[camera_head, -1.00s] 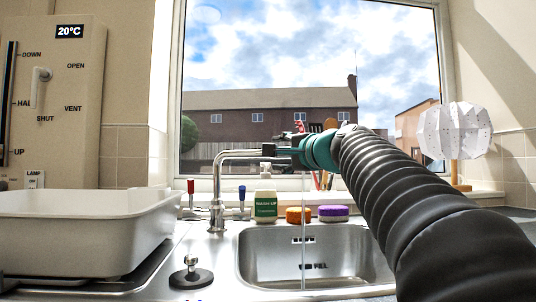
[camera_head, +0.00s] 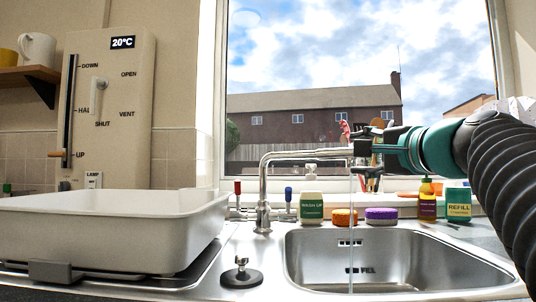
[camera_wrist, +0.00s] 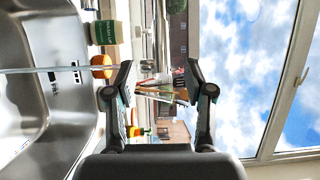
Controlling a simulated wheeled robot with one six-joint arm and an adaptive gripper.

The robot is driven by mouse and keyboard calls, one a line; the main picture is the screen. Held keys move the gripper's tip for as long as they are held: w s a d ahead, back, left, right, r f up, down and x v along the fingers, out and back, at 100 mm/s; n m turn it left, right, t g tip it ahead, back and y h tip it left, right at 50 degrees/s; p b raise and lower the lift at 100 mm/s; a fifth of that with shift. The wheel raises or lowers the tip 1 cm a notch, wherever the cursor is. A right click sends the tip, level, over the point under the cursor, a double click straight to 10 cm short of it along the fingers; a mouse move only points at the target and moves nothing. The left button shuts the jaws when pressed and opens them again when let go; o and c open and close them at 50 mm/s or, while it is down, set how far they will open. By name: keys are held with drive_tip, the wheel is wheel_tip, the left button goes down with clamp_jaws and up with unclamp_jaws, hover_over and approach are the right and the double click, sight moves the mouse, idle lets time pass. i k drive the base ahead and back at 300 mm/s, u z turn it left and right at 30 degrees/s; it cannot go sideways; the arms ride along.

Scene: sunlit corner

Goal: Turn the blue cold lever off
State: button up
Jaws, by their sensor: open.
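The blue cold lever (camera_head: 288,195) stands upright on the right side of the chrome tap (camera_head: 263,200) in the head view. The red lever (camera_head: 237,188) stands on the tap's left side. A thin stream of water (camera_head: 351,230) falls from the spout into the sink. My gripper (camera_head: 362,147) is beside the spout end in the head view, to the right of and above the blue lever. In the wrist view my gripper (camera_wrist: 158,85) has its two fingers wide apart with nothing held between them. The blue lever does not show clearly in the wrist view.
The steel sink (camera_head: 300,262) lies below. A wash-up bottle (camera_head: 311,207), orange sponge (camera_head: 344,216) and purple sponge (camera_head: 381,215) stand behind it. A white basin (camera_head: 110,235) fills the left. A black plug (camera_head: 241,276) sits on the drainer.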

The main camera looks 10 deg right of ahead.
sight(287, 216)
drive_tip(key=k, duration=1)
